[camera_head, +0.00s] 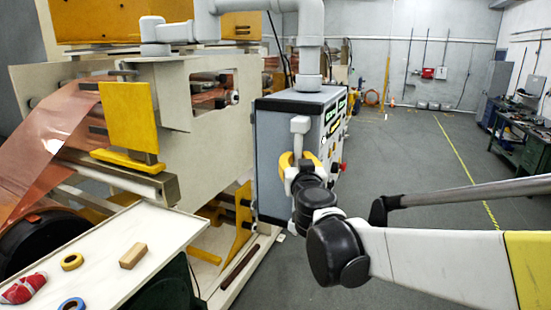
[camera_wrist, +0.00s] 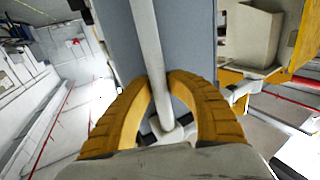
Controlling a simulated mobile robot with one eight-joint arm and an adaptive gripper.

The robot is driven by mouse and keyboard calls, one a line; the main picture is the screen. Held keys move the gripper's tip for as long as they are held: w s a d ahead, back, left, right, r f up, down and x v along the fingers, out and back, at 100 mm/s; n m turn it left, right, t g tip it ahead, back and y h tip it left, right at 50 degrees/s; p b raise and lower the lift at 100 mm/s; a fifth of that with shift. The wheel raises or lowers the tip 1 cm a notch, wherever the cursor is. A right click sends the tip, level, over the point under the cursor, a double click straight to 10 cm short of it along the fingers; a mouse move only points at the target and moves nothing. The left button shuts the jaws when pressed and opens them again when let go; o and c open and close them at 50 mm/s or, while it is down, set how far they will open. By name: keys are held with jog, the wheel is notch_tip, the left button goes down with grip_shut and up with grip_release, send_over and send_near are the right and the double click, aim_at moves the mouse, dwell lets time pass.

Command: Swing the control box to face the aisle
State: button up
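The control box (camera_head: 274,160) is a grey upright box hanging from a jointed light-grey pipe arm (camera_head: 308,40). Its button panel (camera_head: 334,125) is on the right side, turned towards the open floor, and I see it at a steep angle. A pale bar handle (camera_head: 300,126) stands on the box's near side. My yellow-fingered gripper (camera_head: 297,160) is at this handle. In the wrist view, the two fingers (camera_wrist: 164,77) close in on the handle bar (camera_wrist: 147,40) from both sides, with the box's grey face (camera_wrist: 190,45) behind. My wrist partly hides the box's lower part.
A foil machine (camera_head: 190,120) with copper web (camera_head: 50,140) stands at left. A white tray table (camera_head: 105,262) in front holds tape rolls, a wooden block (camera_head: 133,255) and a red item. The aisle floor (camera_head: 400,150) with a yellow line is open; a workbench (camera_head: 525,140) stands far right.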

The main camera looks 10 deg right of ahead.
jog(key=shift+o, duration=0.2)
jog(key=shift+s+d, duration=0.1)
jog(key=shift+s, duration=0.05)
jog(key=s+a, duration=0.1)
jog(key=s, duration=1.1)
jog(key=shift+a, duration=0.25)
